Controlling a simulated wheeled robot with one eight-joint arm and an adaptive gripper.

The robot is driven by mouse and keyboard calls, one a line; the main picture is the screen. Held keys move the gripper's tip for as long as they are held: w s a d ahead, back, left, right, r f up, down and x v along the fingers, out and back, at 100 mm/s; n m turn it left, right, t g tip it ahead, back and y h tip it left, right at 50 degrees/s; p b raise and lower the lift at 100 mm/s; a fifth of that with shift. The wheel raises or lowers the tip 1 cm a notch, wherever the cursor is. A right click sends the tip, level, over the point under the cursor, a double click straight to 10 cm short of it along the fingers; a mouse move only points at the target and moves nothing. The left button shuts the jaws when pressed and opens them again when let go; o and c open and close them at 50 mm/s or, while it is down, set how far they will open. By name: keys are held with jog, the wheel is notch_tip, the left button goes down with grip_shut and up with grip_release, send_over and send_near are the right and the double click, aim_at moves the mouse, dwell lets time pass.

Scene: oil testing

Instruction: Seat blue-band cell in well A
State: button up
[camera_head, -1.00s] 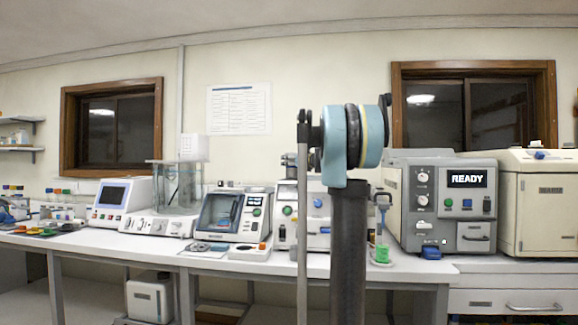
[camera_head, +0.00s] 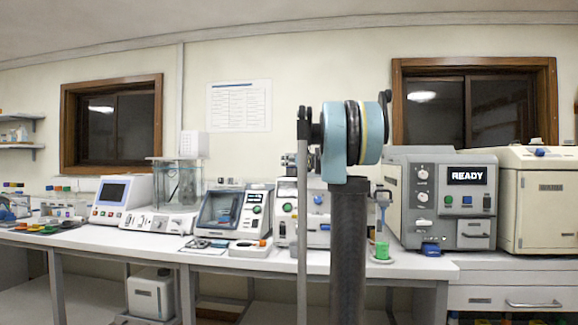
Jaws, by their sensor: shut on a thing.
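I cannot make out the blue-band cell or well A at this distance. My arm stands in the middle of the view, with a dark upright link and a pale blue joint. The end of the arm is hidden behind them, so my gripper and whatever it holds do not show. A grey mechanical part, probably mine, shows just left of the blue joint, above a white bench instrument (camera_head: 284,232). Another instrument with a dark slanted window (camera_head: 219,209) stands left of it, with a small blue item behind or in the window.
The long white bench (camera_head: 200,258) is crowded along its back. A grey instrument reading READY (camera_head: 466,177) stands right of my arm. A green-based item (camera_head: 381,250) sits beside it. A clear tank (camera_head: 178,184) and a screen unit (camera_head: 122,197) stand left.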

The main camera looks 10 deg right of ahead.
jog(key=shift+f, duration=0.1)
jog(key=shift+f, duration=1.1)
jog(key=o, duration=1.5)
send_over(307, 183)
jog(key=shift+f, duration=0.1)
